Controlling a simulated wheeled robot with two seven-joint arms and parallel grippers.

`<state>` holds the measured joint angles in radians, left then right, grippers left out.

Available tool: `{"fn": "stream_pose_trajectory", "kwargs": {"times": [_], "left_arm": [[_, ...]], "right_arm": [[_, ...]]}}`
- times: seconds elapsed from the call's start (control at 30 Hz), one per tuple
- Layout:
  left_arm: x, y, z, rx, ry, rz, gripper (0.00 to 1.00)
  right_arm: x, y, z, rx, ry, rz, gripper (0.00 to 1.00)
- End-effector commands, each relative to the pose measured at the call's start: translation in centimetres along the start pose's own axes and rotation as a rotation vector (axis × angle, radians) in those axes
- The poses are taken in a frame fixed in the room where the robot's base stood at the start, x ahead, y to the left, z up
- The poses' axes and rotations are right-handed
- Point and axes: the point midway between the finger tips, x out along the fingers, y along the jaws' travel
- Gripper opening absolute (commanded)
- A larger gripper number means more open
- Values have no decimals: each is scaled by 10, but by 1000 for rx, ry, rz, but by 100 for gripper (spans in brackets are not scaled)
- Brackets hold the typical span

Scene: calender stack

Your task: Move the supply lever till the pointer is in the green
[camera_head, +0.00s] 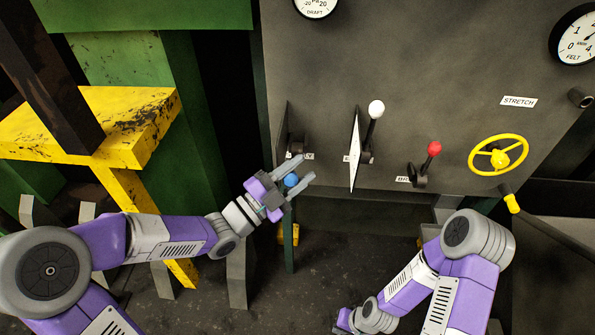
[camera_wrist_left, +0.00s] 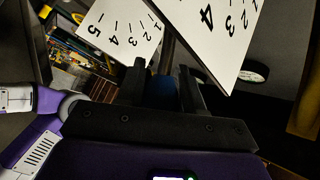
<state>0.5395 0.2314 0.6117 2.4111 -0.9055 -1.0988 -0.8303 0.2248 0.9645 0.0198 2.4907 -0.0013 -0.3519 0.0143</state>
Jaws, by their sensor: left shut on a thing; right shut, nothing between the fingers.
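A lever with a blue knob (camera_head: 291,180) is at the left end of the control panel; a label ending in "Y" beside it is partly covered. My left gripper (camera_head: 301,176) is shut on the blue knob, with a finger on each side. In the left wrist view the blue knob (camera_wrist_left: 162,92) shows dimly between the dark fingers. My right arm reaches down to the bottom edge of the head view, and its fingers are out of the picture. The draft dial (camera_head: 316,5) is cut off by the top edge, and no green zone shows on its visible part.
Right of the blue lever are a white-knobbed lever (camera_head: 375,110), a red-knobbed lever (camera_head: 434,149) and a yellow handwheel (camera_head: 498,155). A felt dial (camera_head: 577,37) is at upper right. A yellow platform (camera_head: 130,115) stands left. White number plates (camera_wrist_left: 118,28) show close in the wrist view.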

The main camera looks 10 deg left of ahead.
Motion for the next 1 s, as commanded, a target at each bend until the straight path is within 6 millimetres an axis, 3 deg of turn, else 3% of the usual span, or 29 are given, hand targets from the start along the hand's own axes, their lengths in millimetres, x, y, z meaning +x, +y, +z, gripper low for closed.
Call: {"fn": "stream_pose_trajectory", "kwargs": {"times": [0.17, 0.5, 0.83, 0.87, 1.0], "left_arm": [[0, 0, 0, -1, -1, 1, 0], [10, -16, -5, -78, -62, 49, 0], [10, -16, -3, -88, -69, 53, 0], [10, -16, -3, -88, -69, 53, 37], [10, -16, -3, -88, -69, 53, 59]], "right_arm": [[-1, 0, 0, 0, 0, 0, 0], [-26, -10, 1, 0, 0, 0, 0], [-26, -10, 1, 0, 0, 0, 0], [-26, -10, 1, 0, 0, 0, 0], [-26, -10, 1, 0, 0, 0, 0]]}}
